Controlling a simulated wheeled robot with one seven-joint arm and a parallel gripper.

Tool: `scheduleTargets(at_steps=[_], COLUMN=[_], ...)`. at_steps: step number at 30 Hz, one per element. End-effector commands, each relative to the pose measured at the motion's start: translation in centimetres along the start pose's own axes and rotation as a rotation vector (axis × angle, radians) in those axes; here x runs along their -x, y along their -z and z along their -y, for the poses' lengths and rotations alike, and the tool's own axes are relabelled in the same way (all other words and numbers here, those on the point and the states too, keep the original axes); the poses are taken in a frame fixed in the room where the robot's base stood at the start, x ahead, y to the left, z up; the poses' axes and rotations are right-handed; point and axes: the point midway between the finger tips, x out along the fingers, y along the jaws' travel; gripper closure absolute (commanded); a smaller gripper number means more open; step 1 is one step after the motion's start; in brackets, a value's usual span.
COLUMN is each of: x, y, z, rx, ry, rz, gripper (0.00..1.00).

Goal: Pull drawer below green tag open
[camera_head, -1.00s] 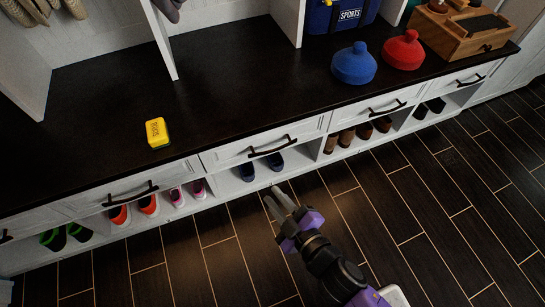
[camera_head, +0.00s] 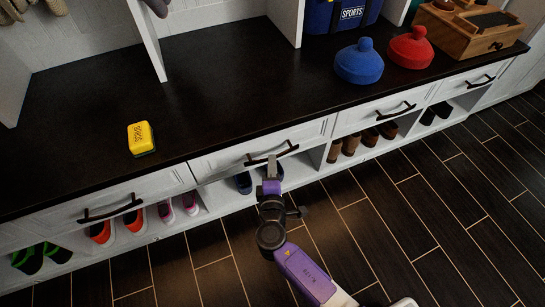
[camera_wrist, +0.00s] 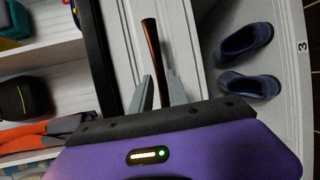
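No green tag is visible in either view. A white middle drawer (camera_head: 218,163) sits under the dark bench top and looks shut. Its dark bar handle (camera_head: 288,150) is at my gripper (camera_head: 271,163). In the wrist view, the handle (camera_wrist: 150,40) runs between the two grey fingers of my gripper (camera_wrist: 158,80). The fingers are apart, one on each side of the bar, with nothing clearly gripped. Whether either finger touches the bar is hard to tell. The left drawer (camera_head: 150,190) and right drawer (camera_head: 365,113) have similar handles and look shut.
Blue shoes (camera_wrist: 248,38) stand in the cubby below the middle drawer. The dark plank floor (camera_head: 420,200) in front is clear.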

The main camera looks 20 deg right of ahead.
Motion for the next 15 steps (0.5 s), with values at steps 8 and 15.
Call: scheduleTargets(at_steps=[8, 15], x=[-3.7, -4.4], y=[0.0, 0.0], z=[0.2, 0.1], rx=[-0.001, 0.000], ry=[0.001, 0.001], rz=[0.001, -0.001], gripper=[0.80, 0.80])
